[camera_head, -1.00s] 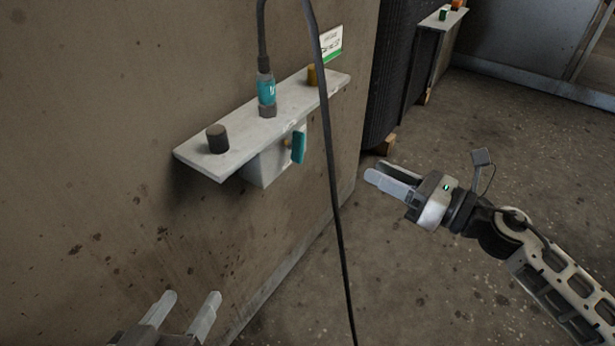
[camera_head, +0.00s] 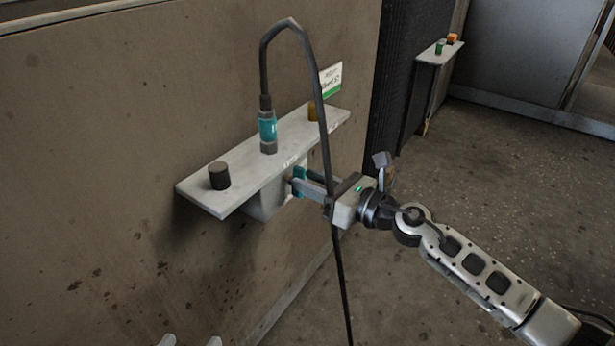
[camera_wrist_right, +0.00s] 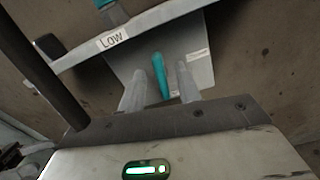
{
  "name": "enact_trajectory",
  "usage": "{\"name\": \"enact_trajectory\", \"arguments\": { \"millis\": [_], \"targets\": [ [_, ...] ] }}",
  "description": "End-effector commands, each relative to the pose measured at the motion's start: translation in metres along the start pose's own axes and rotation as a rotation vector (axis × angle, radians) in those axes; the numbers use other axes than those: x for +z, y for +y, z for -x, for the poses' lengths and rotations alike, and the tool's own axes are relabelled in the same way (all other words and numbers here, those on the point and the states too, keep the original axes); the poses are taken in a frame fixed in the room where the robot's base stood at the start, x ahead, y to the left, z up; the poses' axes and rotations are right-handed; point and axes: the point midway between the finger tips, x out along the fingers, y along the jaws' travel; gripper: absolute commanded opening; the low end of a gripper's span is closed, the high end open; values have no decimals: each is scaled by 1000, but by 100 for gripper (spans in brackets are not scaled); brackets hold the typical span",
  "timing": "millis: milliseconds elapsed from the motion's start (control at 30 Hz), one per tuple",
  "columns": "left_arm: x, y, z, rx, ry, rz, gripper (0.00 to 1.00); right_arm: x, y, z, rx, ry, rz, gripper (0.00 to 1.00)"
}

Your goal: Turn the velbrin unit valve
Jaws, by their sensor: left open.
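The valve is a teal handle (camera_head: 299,178) on a grey-white box (camera_head: 268,200) under a wall shelf. In the right wrist view the teal handle (camera_wrist_right: 160,76) stands upright between the two fingers of my right gripper (camera_wrist_right: 161,86). A gap shows on each side of the handle, so the fingers are apart. In the head view my right gripper (camera_head: 304,186) reaches the handle from the right and partly hides it. My left gripper (camera_head: 191,341) shows only its two separated fingertips at the bottom edge, away from the valve.
The shelf (camera_head: 240,168) carries a black knob (camera_head: 219,176), a teal connector (camera_head: 268,130) and an amber piece (camera_head: 313,112). A dark cable (camera_head: 324,140) loops from the connector and hangs down, crossing in front of my right gripper. A "Low" label (camera_wrist_right: 112,39) is on the shelf edge.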

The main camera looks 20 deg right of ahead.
Motion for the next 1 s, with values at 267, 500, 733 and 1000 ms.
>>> {"name": "enact_trajectory", "arguments": {
  "millis": [267,500,733,1000],
  "targets": [
    [0,-1,0,-2,-3,1,58,0,1,-13,1,1,1,34],
    [-1,-1,-1,-3,1,2,58,0,1,-12,1,0,0,17],
    [-3,-2,-2,-4,5,0,58,0,0,-12,1,0,-1,0],
    [-5,-1,-1,-5,-1,0,58,1,0,-12,1,1,-52,0]
  ]
}}
